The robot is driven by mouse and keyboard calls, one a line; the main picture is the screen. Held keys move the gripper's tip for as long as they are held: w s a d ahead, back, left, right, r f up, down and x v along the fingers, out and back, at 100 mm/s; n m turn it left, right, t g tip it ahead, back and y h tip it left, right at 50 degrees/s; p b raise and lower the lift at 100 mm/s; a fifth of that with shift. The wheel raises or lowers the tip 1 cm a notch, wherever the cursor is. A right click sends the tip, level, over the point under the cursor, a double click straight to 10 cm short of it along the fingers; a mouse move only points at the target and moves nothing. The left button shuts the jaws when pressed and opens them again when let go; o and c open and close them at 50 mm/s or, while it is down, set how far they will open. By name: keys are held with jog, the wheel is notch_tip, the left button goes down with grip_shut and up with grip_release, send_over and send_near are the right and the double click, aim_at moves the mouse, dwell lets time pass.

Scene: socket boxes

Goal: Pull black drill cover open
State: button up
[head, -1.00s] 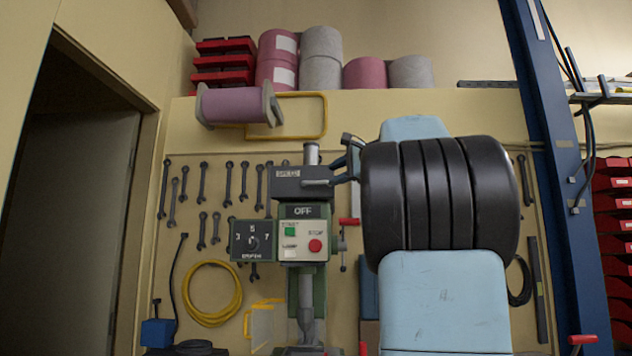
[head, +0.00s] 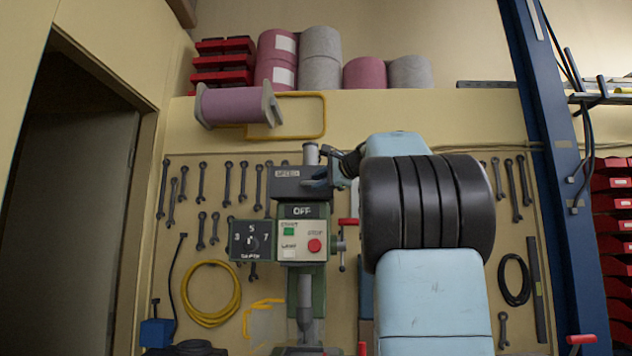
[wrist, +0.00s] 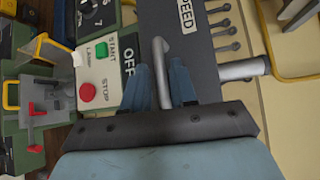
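The black drill cover (head: 290,181), labelled SPEED, sits on top of the green drill and looks closed in the head view. In the wrist view the cover (wrist: 185,30) runs along the top, with its grey handle (wrist: 161,55) pointing toward me. My gripper (wrist: 166,80) has its two blue fingers on either side of this handle, close to it. Whether they press on it cannot be told. In the head view my gripper (head: 335,175) is at the cover's right end, where the handle is mostly hidden.
Below the cover is the panel with green START and red STOP buttons (head: 301,243). Wrenches (head: 228,183) hang on the wall behind.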

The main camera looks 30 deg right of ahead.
grip_shut()
